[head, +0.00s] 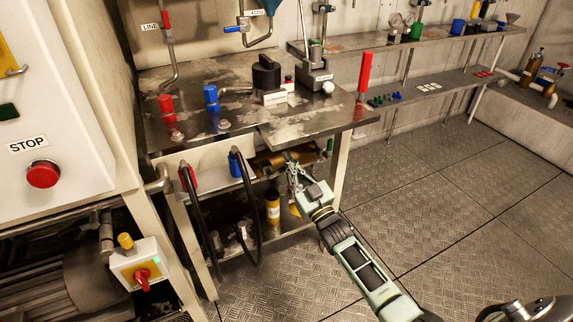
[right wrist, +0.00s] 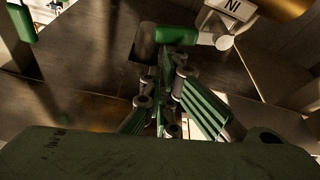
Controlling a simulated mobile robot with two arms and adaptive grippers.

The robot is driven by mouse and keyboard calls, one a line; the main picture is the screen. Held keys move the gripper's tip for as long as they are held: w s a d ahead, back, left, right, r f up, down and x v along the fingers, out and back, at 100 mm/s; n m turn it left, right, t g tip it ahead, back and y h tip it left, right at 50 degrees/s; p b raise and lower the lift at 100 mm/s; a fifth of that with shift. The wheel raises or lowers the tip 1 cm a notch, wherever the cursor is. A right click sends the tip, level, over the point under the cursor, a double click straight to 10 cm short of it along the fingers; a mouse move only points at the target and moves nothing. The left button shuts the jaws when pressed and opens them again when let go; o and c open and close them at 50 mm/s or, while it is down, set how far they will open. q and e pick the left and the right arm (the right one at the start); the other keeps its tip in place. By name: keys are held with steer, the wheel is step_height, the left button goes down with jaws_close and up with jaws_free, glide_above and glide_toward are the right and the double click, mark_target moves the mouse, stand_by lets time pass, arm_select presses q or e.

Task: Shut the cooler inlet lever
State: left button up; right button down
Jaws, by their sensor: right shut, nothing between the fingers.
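The cooler, a brass cylinder (head: 276,162), lies under the front of the steel bench. In the right wrist view its brass body (right wrist: 284,6) shows at the top right, beside a white tag that reads "IN" upside down (right wrist: 233,14). A green lever handle (right wrist: 177,34) on a pale stem lies sideways close to that tag; I take it for the inlet lever. My right gripper (right wrist: 166,66) is shut and empty, its tips just short of the green handle; contact cannot be told. In the head view my right gripper (head: 290,164) hides this lever.
Another green handle (head: 330,146) stands at the cooler's right end. Black hoses (head: 254,215) hang left of my gripper. The bench top (head: 215,135) overhangs the cooler. A yellow-labelled bottle (head: 273,208) stands on the lower shelf. The floor at the right is clear.

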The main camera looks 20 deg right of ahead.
arm_select(q)
steer(key=shift+s+r, duration=0.2)
steer(key=shift+r, duration=0.5)
arm_select(e)
steer(key=shift+d+f+m+h, duration=0.25)
steer(key=shift+f+m, duration=0.05)
steer(key=shift+m, duration=0.4)
steer(key=shift+d+f+m+h, duration=0.2)
steer(key=shift+f+m+h, duration=0.05)
steer(key=shift+m, duration=0.45)
arm_select(q)
steer(key=shift+s, duration=0.1)
steer(key=shift+r, duration=0.15)
